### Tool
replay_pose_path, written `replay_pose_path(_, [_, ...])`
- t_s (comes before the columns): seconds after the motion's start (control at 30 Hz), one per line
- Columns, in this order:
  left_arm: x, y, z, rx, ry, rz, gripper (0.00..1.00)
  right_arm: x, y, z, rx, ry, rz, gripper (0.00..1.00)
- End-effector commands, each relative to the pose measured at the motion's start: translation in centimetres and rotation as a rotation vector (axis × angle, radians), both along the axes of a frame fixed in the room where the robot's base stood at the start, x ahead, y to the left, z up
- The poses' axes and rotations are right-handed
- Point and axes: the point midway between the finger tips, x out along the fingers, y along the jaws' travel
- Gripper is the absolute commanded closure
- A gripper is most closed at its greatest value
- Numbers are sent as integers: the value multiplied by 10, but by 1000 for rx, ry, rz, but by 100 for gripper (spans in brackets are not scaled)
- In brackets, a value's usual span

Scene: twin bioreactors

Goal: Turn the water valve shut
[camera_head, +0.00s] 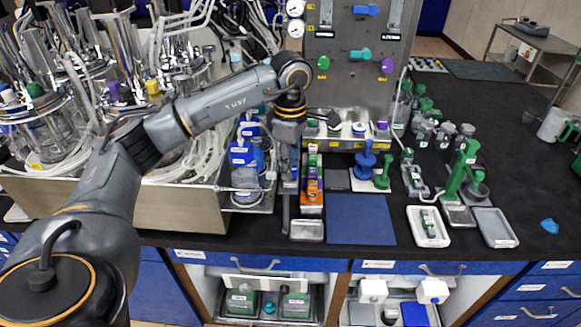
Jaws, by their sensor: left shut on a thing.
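My left arm comes in from the left and its gripper (288,182) points down, beside the blue-capped bottles and left of the orange rack. It is shut on a slim grey part, small and mostly hidden by the fingers; I cannot tell what it is. The metal panel (345,85) behind carries several coloured handles: a blue one (366,10), a teal one (361,54), a green knob (323,62) and a purple knob (387,65). Their labels are too small to read, so I cannot tell which is the water valve. The gripper is below and left of these handles. My right gripper is out of view.
Bioreactor vessels with tubing (45,125) crowd the left. An orange rack (311,190), a blue mat (360,220), a white tray (428,241) and a green stand (461,170) are on the black bench (520,150). Bottles stand right of the panel. The bench's right side is mostly clear.

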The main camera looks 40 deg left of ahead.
Motion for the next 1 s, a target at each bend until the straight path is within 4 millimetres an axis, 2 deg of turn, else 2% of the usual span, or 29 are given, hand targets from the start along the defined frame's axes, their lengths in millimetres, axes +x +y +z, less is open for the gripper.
replay_pose_path(0.67, [1, 0, 2, -1, -4, -60, 100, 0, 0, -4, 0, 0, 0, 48])
replay_pose_path(0.7, [1, 0, 2, -1, -4, -60, 65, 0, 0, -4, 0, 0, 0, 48])
replay_pose_path(0.77, [1, 0, 2, 0, -4, -60, 52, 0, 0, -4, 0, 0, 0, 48])
replay_pose_path(0.8, [1, 0, 1, 0, -3, -59, 48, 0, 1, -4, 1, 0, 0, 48])
replay_pose_path(1.0, [0, 0, 1, -1, -2, -59, 48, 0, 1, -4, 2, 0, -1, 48])
